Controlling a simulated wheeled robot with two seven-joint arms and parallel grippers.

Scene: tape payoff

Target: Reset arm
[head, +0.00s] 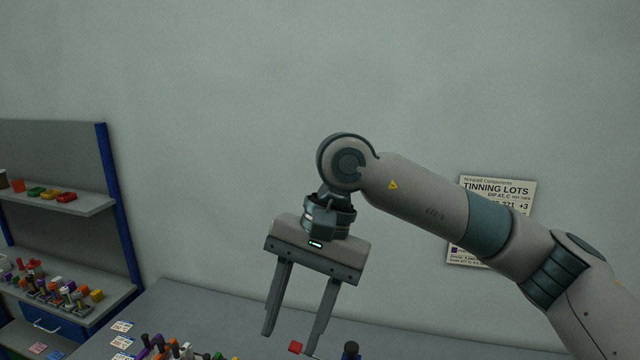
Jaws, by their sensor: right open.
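My right gripper (290,342) shows in the head view, its arm coming in from the right. It points down with its two long grey fingers apart, open and empty. The fingertips are near the far part of the grey table (230,308), and a small red piece (296,347) shows beside the right fingertip. I cannot tell whether they touch. My left gripper is not in view.
Several coloured pieces and white labels (122,326) lie at the bottom left of the table. A blue-framed shelf (120,210) with small items stands at left. A printed sheet (480,187) hangs on the wall, partly behind my right arm.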

